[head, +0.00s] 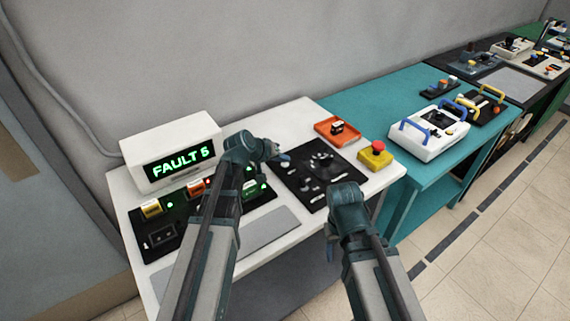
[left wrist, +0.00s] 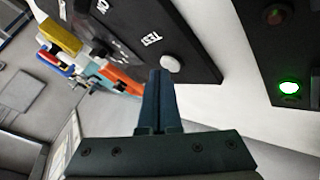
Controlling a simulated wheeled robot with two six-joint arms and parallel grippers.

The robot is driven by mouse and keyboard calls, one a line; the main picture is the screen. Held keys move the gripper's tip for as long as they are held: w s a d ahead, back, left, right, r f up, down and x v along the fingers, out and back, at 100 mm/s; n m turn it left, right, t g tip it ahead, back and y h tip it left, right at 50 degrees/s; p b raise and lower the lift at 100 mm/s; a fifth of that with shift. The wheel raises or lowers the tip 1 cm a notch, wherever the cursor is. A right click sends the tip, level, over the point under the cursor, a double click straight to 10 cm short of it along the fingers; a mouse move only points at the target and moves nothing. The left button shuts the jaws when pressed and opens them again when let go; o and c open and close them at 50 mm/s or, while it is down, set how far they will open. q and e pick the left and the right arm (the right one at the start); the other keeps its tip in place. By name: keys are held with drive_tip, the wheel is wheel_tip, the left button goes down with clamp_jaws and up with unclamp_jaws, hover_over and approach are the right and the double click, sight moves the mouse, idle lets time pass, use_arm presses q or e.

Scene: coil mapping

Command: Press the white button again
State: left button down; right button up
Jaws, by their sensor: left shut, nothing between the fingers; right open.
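The round white button (left wrist: 172,63) sits beside the printed word TEST on the black panel (left wrist: 130,25) in the left wrist view. My left gripper (left wrist: 160,73) is shut and empty, its fingertips right by the button; I cannot tell whether they touch it. In the head view my left gripper (head: 280,157) is over the left edge of the black panel (head: 322,196). My right gripper (head: 331,246) is open and empty, low at the white table's front edge, clear of the panel.
A white display box (head: 172,150) reads FAULT 5 in green. Before it lies a dark panel (head: 162,223) with switches and green lights. An orange tray (head: 337,131) and a yellow box with a red button (head: 376,155) stand right of the left gripper. A teal table (head: 380,95) adjoins.

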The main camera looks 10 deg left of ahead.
sight(283, 165)
use_arm(q)
drive_tip(key=shift+f+b, duration=0.3)
drive_tip(key=shift+f, duration=0.05)
drive_tip(key=shift+r, duration=0.15)
idle(0.4)
drive_tip(key=shift+r+p, duration=0.7)
drive_tip(key=shift+p, duration=0.15)
wheel_tip(283, 165, up, 5)
drive_tip(key=p, duration=0.5)
idle(0.6)
